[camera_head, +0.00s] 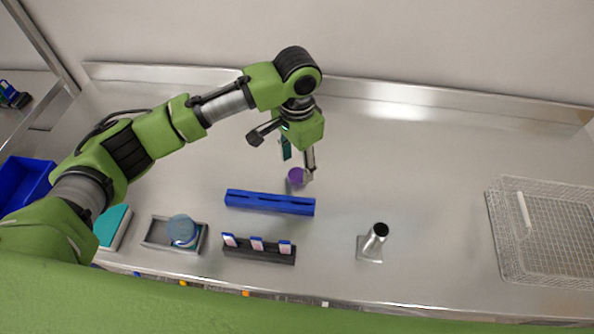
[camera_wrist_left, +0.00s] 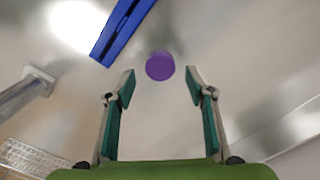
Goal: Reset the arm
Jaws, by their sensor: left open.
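My left gripper (camera_head: 300,168) hangs above the steel bench, behind the blue slotted rack (camera_head: 270,203). In the left wrist view the left gripper (camera_wrist_left: 162,82) is open, its two green-padded fingers spread apart with nothing between them. A small round purple cap (camera_head: 296,177) lies close to the fingers; in the wrist view the purple cap (camera_wrist_left: 160,66) is just beyond the fingertips, apart from both. My right gripper is in neither view.
A dark rack (camera_head: 258,251) with several white-and-blue pieces, a grey tray (camera_head: 160,236) with a round blue-lidded container (camera_head: 182,230), a metal tube holder (camera_head: 374,242) and a wire basket (camera_head: 545,235) stand on the bench. The right back of the bench is clear.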

